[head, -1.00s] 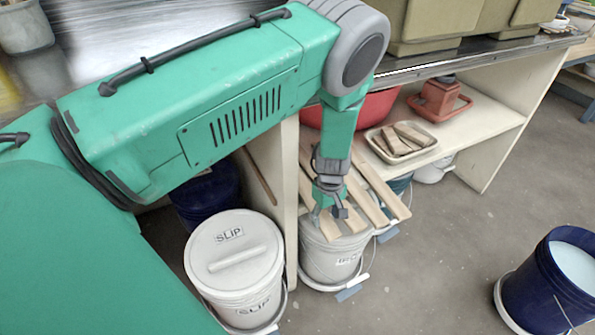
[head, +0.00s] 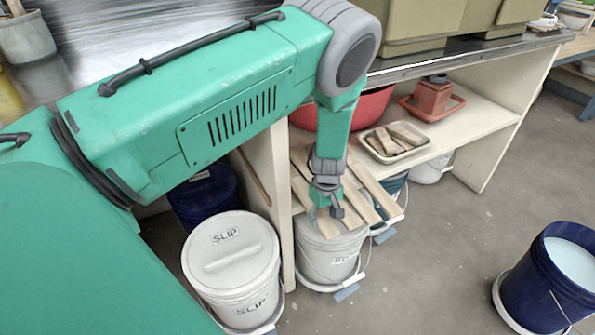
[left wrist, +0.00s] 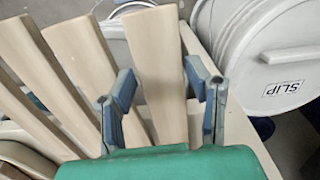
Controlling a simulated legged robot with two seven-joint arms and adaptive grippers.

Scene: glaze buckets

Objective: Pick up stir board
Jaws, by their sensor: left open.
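Several pale wooden stir boards lie side by side on the low shelf, their ends sticking out over its front edge. In the head view they include a right-hand board (head: 375,190). My left gripper (head: 325,211) points down over the left-hand boards and is open. In the left wrist view, the fingers of my left gripper (left wrist: 162,100) stand apart on either side of one board (left wrist: 160,60). I cannot tell how deep the fingers reach around it. Other boards (left wrist: 85,60) fan out to the left. My right gripper is not in view.
A lidded white SLIP bucket (head: 232,262) stands left of the shelf's upright panel. Another pale bucket (head: 325,262) stands below the board ends. A tray of blocks (head: 396,143) and a red basin (head: 368,108) share the shelf. A blue bucket (head: 545,285) stands on the floor at right.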

